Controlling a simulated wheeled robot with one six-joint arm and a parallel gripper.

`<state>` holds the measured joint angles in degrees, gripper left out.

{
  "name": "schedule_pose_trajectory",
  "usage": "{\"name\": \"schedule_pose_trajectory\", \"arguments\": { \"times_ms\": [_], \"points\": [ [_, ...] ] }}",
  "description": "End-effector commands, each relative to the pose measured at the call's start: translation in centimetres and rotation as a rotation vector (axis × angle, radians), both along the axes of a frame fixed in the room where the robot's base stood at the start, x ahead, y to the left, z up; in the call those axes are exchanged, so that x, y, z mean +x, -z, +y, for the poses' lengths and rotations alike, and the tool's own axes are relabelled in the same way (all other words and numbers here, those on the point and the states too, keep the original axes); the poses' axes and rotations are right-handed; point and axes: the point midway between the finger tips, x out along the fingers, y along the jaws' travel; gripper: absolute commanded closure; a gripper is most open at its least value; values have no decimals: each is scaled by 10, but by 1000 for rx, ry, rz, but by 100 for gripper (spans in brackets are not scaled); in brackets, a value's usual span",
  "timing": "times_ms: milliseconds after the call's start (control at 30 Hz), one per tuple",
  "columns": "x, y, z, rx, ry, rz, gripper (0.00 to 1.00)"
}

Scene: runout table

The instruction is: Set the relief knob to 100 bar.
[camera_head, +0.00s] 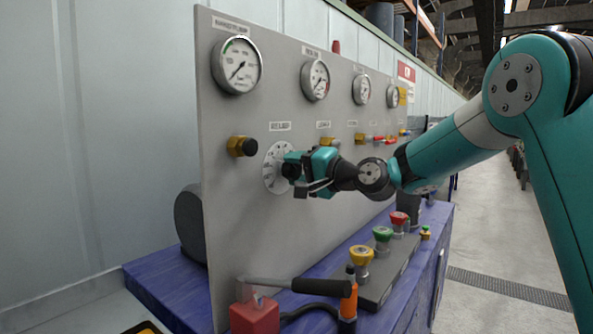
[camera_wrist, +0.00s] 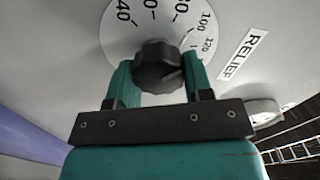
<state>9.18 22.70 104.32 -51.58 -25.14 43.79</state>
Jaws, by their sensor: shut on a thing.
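The black relief knob (camera_wrist: 158,66) sits at the centre of a white dial plate (camera_wrist: 126,38) on the grey panel. In the wrist view the dial shows 40, 80, 100 and 120, and a RELIEF label (camera_wrist: 242,54) is at the right. My gripper (camera_wrist: 157,80) is shut on the knob, one finger on each side. A faint line on the knob face points right and slightly up, partly toward the right finger; its exact reading cannot be told. In the head view my gripper (camera_head: 291,167) covers the knob, and the dial plate (camera_head: 271,172) shows behind it.
A brass fitting with a black cap (camera_head: 241,146) protrudes left of the dial. Several gauges, including a large one (camera_head: 236,65), line the panel top. Below are yellow (camera_head: 361,254), green (camera_head: 382,234) and red (camera_head: 399,218) buttons and a black-handled tool (camera_head: 320,286) on the blue bench.

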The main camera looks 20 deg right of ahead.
Motion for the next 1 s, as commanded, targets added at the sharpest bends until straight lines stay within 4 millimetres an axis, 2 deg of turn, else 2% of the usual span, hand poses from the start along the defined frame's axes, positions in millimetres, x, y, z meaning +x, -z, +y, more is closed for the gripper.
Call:
{"name": "schedule_pose_trajectory", "arguments": {
  "times_ms": [33,133,433,567,667,1000],
  "points": [
    [0,1,-1,-1,2,3,51],
    [0,1,-1,-1,1,3,28],
    [-1,1,-1,0,0,1,28],
    [-9,2,-7,1,2,2,28],
    [-23,3,-18,1,4,2,28],
    [-93,3,-70,1,9,1,28]
  ]
}}
